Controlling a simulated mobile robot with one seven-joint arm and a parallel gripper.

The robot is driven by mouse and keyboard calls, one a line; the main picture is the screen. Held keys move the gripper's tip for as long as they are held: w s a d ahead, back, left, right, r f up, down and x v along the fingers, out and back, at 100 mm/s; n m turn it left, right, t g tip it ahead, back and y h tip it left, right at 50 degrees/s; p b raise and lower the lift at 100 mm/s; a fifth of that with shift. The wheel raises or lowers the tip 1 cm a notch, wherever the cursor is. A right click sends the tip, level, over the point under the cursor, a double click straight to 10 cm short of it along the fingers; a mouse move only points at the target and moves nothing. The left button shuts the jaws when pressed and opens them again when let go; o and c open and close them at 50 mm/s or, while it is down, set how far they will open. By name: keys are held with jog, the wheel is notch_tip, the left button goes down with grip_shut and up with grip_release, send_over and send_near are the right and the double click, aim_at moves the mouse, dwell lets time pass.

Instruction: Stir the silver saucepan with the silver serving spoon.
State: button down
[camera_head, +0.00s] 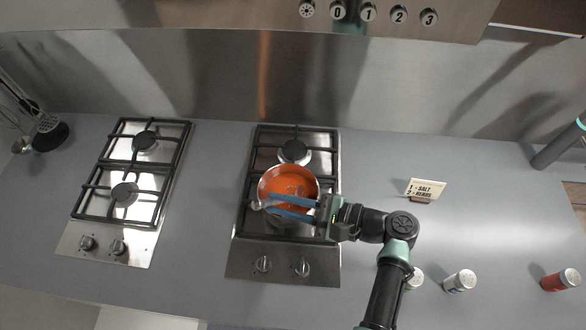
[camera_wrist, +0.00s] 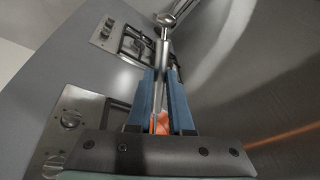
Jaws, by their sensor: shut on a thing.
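The silver saucepan (camera_head: 290,168) sits on the right hob and holds orange-red sauce. Orange also shows between my fingers in the wrist view. My gripper (camera_head: 268,203) reaches in from the right, its blue fingers over the front part of the pan. It is shut on the silver serving spoon (camera_wrist: 163,55). In the wrist view the spoon's shaft runs between the fingers and has a rounded end beyond the fingertips. In the head view a small silver part of the spoon (camera_head: 256,205) shows at the pan's left front rim. The spoon's other end is hidden.
A second hob (camera_head: 95,206) on the left is empty. A salt and herbs sign (camera_head: 425,189) stands right of the pan. The counter between the hobs is clear.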

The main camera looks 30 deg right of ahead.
jog(key=s+a+r+p, duration=0.3)
jog(key=a+r+p, duration=0.2)
jog(key=r, duration=0.5)
jog(key=shift+a+p, duration=0.3)
jog(key=shift+a, duration=0.4)
jog(key=shift+r, duration=0.1)
jog(key=shift+s+r, duration=0.1)
jog(key=shift+r, duration=1.8)
jog(key=shift+s, duration=0.1)
